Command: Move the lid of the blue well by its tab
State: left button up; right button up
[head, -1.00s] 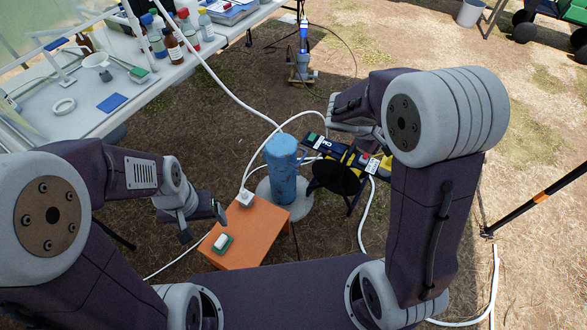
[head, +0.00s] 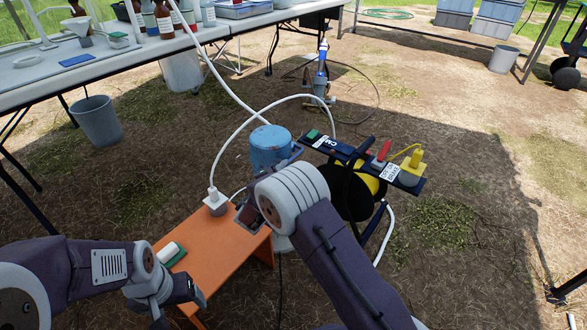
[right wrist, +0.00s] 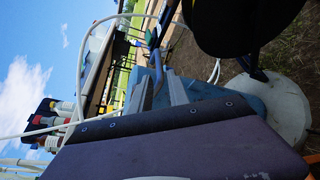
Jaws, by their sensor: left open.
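The blue well (head: 270,152) is a short upright blue cylinder right of the orange bench, with its blue top (head: 270,133) visible. I cannot make out the lid's tab. My right gripper (head: 292,154) is at the near right side of the well's upper part, partly hidden by my wrist. In the right wrist view, two grey fingers (right wrist: 170,92) stand in front of the well's blue side (right wrist: 205,97); I cannot tell whether they touch it or hold anything. My left gripper (head: 180,304) is open and empty, low by the bench's near left end.
The orange bench (head: 230,246) carries a white plug-like fitting (head: 215,200) and a green-and-white block (head: 171,253). White hoses arch around the well. A black-and-yellow reel (head: 352,190) with a dark panel (head: 345,152) stands close on the right. A worktable (head: 120,70) stands behind left.

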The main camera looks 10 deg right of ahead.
aim_at(294, 157)
jog(key=b+x, duration=0.5)
jog(key=x, duration=0.3)
jog(key=shift+w+d+f, duration=0.1)
jog(key=shift+d, duration=0.05)
jog(key=shift+w+d, duration=0.2)
jog(key=shift+w, duration=0.15)
grip_shut()
dwell(0.8)
